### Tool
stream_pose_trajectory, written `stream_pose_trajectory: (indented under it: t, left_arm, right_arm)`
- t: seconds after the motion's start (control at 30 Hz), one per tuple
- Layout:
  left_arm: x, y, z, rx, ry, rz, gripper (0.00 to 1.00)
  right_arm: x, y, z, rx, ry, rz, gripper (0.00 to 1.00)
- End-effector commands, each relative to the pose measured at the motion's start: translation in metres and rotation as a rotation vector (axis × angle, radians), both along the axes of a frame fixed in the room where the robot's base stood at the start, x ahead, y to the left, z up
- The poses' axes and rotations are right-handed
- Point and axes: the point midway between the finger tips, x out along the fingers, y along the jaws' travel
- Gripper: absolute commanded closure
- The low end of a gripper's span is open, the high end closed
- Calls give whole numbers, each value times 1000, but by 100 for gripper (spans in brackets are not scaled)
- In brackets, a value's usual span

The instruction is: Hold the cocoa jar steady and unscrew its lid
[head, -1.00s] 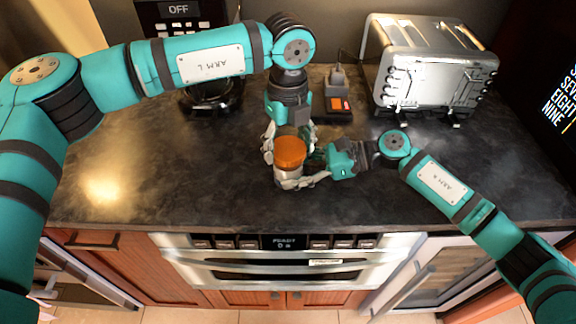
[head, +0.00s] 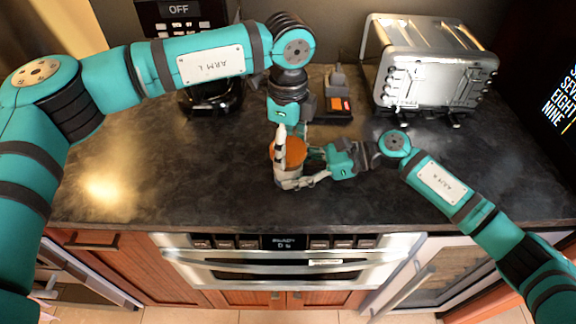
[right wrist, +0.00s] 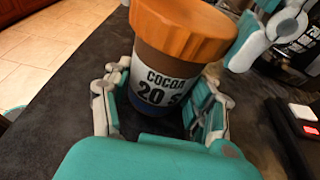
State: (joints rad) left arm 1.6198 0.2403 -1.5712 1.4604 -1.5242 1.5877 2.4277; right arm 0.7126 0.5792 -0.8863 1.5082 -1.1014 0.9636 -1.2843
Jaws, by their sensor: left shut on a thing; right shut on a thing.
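The cocoa jar stands upright on the dark counter, with an orange ridged lid (head: 296,150) on top. In the right wrist view its body (right wrist: 165,82) is brown with a white "COCOA 20" label and a blue base, and the orange lid (right wrist: 185,28) sits on its mouth. My right gripper (head: 290,182) is shut around the jar body from the right, one finger on each side. My left gripper (head: 284,150) comes down from above and is shut on the lid. One finger crosses the lid's front in the head view; the other is mostly hidden.
A silver toaster-like appliance (head: 432,72) stands at the back right. A small device with an orange display (head: 340,104) is behind the jar. A dark appliance (head: 212,98) is partly hidden behind my left arm.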

Motion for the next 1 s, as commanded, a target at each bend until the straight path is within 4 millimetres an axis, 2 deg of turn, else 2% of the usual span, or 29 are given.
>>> stream_pose_trajectory:
  t: [0.27, 0.5, 1.0]
  left_arm:
    - [1, -1, 0, -3, -2, 199, 73]
    - [1, -1, 0, -3, -2, 481, 73]
    - [1, 0, 1, -3, -3, 518, 73]
  right_arm:
    - [-1, 1, -1, -1, -1, 4, 100]
    - [-1, 1, -1, -1, 0, 5, 100]
    - [-2, 1, 0, 0, -1, 7, 100]
